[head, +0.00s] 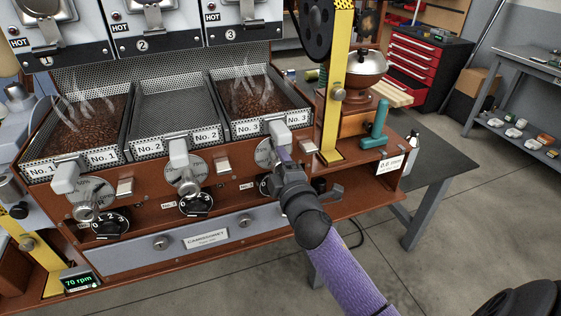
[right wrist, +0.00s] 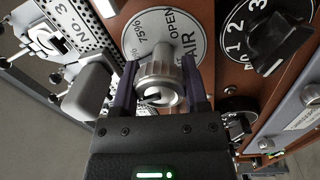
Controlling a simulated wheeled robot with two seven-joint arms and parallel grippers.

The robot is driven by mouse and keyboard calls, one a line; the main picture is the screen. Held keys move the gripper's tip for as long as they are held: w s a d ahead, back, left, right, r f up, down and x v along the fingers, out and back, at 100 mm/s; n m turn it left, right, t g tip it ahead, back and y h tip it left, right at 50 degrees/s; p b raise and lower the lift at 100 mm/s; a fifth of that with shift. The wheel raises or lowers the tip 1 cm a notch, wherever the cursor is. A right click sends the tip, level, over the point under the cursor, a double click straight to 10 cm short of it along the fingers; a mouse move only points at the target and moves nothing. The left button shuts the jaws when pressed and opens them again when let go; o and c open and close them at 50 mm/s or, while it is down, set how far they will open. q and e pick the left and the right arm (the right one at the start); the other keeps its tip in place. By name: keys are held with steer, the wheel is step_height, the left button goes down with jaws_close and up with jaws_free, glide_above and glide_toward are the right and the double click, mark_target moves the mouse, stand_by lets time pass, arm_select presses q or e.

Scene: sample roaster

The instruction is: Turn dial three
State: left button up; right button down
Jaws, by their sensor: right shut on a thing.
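My right gripper (head: 281,156) is at the round AIR plate (head: 264,154) of station three. In the right wrist view its fingers (right wrist: 158,80) are shut on the metal knob (right wrist: 158,82) in front of the AIR plate (right wrist: 150,35). A grey block-shaped handle (right wrist: 88,92) sits beside the left finger. My left gripper is out of view.
Station one's dial (head: 105,223) and station two's dial (head: 195,203) stand to the left. Trays No. 1 and No. 3 hold steaming beans; tray No. 2 (head: 172,112) looks empty. A yellow post (head: 337,90) and a teal handle (head: 376,125) stand close on the right.

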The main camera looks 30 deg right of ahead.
steer(key=shift+m, duration=0.9)
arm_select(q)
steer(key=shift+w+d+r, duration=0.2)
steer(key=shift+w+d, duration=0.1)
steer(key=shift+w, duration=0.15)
arm_select(e)
steer(key=shift+f+m, duration=0.1)
steer(key=shift+m, duration=0.2)
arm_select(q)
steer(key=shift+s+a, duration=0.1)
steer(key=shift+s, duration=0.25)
arm_select(e)
steer(key=shift+c, duration=0.5)
jaws_free()
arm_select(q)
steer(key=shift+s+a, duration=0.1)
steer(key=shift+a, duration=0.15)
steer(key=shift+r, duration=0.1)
